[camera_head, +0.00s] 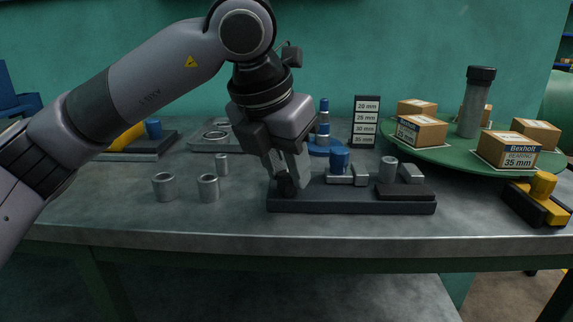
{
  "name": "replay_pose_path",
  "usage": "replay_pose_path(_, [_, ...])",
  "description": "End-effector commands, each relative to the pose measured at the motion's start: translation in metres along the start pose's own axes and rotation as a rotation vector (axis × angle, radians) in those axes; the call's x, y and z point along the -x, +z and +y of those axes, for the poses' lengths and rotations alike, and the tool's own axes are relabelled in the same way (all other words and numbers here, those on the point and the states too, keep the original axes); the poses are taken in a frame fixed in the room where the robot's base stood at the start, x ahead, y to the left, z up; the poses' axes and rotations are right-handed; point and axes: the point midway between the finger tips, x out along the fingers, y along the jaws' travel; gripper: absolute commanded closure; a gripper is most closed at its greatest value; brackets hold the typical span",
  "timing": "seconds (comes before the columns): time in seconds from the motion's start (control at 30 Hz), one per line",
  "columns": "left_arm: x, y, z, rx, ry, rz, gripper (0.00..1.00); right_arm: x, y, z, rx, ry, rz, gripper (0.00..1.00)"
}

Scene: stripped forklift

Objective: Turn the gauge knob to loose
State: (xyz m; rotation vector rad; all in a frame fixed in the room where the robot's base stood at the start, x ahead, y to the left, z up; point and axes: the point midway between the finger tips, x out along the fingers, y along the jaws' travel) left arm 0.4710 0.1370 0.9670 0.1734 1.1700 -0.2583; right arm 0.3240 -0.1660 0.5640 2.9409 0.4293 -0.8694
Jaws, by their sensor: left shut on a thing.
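My left gripper (288,180) reaches down over the left end of a dark flat fixture (350,207) near the table's front edge. Its fingers are shut on a small dark knob (287,187) at that end, which I take to be the gauge knob; the fingers partly hide it. No loose or tight marking is legible. On the same fixture, to the right, are a blue-topped part (340,160), small metal blocks (361,175) and a dark pad (404,191). My right gripper does not show.
Metal rings (208,188) stand left of the fixture. A size sign (366,121) and a blue stepped stand (324,140) are behind it. A green round tray (440,156) with boxes is at right, a yellow-and-black tool (540,198) at front right. Bare tabletop (120,205) lies front left.

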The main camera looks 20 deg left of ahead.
Motion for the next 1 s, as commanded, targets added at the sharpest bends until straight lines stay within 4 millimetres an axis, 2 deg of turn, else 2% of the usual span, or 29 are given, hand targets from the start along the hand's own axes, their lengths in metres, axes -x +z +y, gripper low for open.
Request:
replay_pose_path(0.13, [0.001,0.001,0.001,0.003,0.000,-0.003,0.97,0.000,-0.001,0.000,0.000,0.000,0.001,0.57])
replay_pose_path(0.17, [0.001,0.001,0.001,0.003,0.000,-0.003,0.57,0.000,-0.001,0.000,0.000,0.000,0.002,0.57])
replay_pose_path(0.2, [0.001,0.001,0.001,0.003,0.000,-0.003,0.44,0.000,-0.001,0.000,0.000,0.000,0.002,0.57])
replay_pose_path(0.23, [0.001,0.001,0.001,0.003,0.000,-0.003,0.41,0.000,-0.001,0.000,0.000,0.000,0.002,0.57])
replay_pose_path(0.57, [0.004,0.001,0.000,0.000,-0.001,-0.002,0.41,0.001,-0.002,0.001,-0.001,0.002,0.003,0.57])
replay_pose_path(0.9, [0.056,0.001,0.000,0.000,-0.001,-0.005,0.41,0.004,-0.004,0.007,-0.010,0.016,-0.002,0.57])
replay_pose_path(1.0, [0.067,0.001,0.000,0.001,0.000,-0.004,0.41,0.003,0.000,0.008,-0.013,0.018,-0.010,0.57])
